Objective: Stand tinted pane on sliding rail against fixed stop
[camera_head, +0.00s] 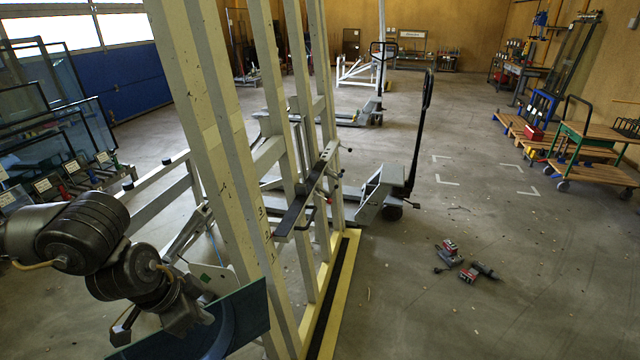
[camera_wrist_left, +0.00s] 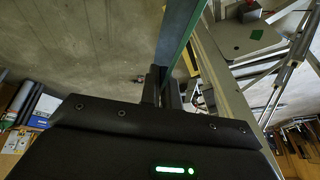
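The tinted pane (camera_head: 242,316) is a dark teal sheet, tilted, at the bottom left of the head view, partly cut off by the lower edge. My left gripper (camera_head: 203,318) is shut on it near its upper edge. In the left wrist view the pane (camera_wrist_left: 178,32) stands edge-on between the fingers (camera_wrist_left: 168,88). A rail with a black strip (camera_head: 325,318) runs along the frame's foot, to the right of the pane. I cannot make out the fixed stop for certain. My right gripper is not in view.
Pale frame posts (camera_head: 215,150) stand close to my left arm. A dark clamp bar (camera_head: 306,192) crosses them. A pallet truck (camera_head: 390,185) stands behind. Red and grey tools (camera_head: 466,264) lie on the floor at right. Glass racks (camera_head: 60,130) stand at left.

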